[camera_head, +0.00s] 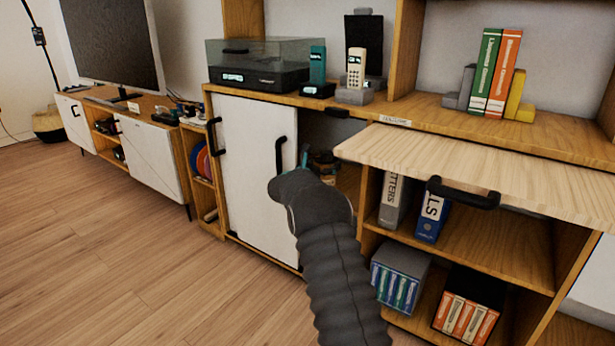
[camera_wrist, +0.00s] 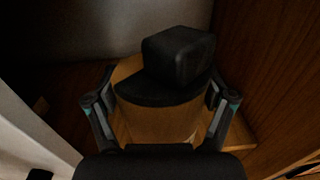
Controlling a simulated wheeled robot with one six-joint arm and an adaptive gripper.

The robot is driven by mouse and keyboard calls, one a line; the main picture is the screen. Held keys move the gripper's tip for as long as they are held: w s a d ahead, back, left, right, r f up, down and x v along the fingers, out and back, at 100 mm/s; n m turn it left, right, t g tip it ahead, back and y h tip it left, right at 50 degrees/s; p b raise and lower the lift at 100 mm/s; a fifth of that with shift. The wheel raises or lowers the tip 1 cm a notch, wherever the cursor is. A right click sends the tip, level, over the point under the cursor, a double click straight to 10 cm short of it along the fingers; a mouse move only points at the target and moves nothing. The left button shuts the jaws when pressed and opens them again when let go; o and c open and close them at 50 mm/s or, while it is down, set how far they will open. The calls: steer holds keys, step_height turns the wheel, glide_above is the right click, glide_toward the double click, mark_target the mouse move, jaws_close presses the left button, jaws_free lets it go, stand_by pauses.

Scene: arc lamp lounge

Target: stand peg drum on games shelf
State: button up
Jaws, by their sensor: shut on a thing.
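A wood-coloured round drum (camera_wrist: 155,122) with a dark top is between my fingers in the wrist view. A black block-like part (camera_wrist: 180,57) is at its top; whether it belongs to the drum I cannot tell. My gripper (camera_wrist: 160,106) is shut on the drum, one finger on each side. In the head view my arm reaches into the dark opening beside the white sliding door (camera_head: 250,165). There the drum (camera_head: 323,160) shows only in small part and the fingers are mostly hidden. I cannot tell which compartment is the games shelf.
A pale raised flap (camera_head: 480,180) with a black handle juts out right of my arm. Below it are shelves with binders (camera_head: 432,215) and boxed books (camera_head: 400,280). A narrow open shelf (camera_head: 200,165) holds coloured discs. The wooden floor (camera_head: 130,260) at left is clear.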

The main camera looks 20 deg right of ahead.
mark_target(330, 180)
steer(key=w+d+r, duration=0.2)
steer(key=d+r, duration=0.4)
steer(key=shift+n+t, duration=0.3)
steer(key=f+b, duration=0.1)
steer(key=f, duration=0.5)
steer(key=f+b, duration=0.1)
steer(key=f, duration=0.3)
steer(key=shift+w+d+f+b, duration=0.1)
steer(key=shift+w+d+b, duration=0.1)
steer(key=shift+w+b, duration=0.1)
steer(key=shift+f, duration=0.1)
steer(key=o, duration=1.4)
steer(key=shift+o, duration=0.2)
steer(key=v, duration=1.2)
steer(key=shift+s, duration=0.15)
